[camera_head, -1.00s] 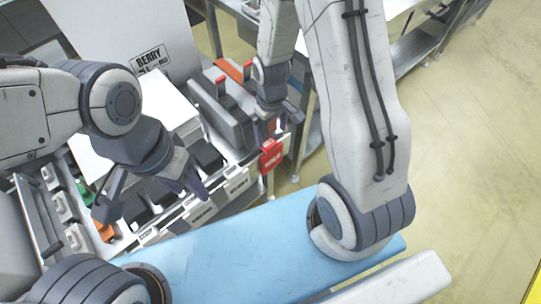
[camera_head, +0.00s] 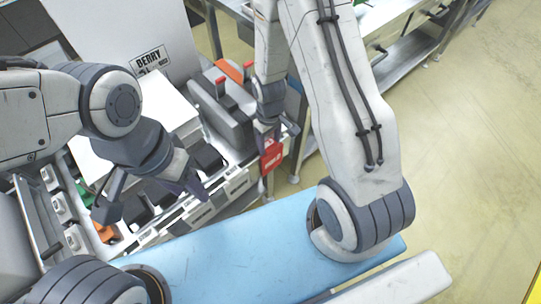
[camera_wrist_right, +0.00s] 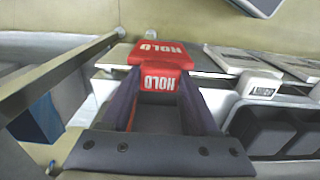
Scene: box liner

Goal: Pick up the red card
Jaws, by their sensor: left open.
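The red card (camera_head: 271,157) with white lettering hangs at the right end of the counter's front edge in the head view. In the right wrist view the card (camera_wrist_right: 160,56) reads HOLD and has a top face and a front flap. My right gripper (camera_head: 276,132) is just above the card. In the wrist view its two fingers (camera_wrist_right: 160,84) stand apart on either side of the front flap; whether they touch it I cannot tell. My left gripper (camera_head: 152,200) is open and empty over the left part of the counter.
White label holders (camera_head: 236,182) line the counter's front edge, with dark bins behind them. A grey machine with red levers (camera_head: 222,110) stands behind. A light blue surface (camera_head: 230,250) lies in front. Open floor (camera_head: 470,150) is at the right.

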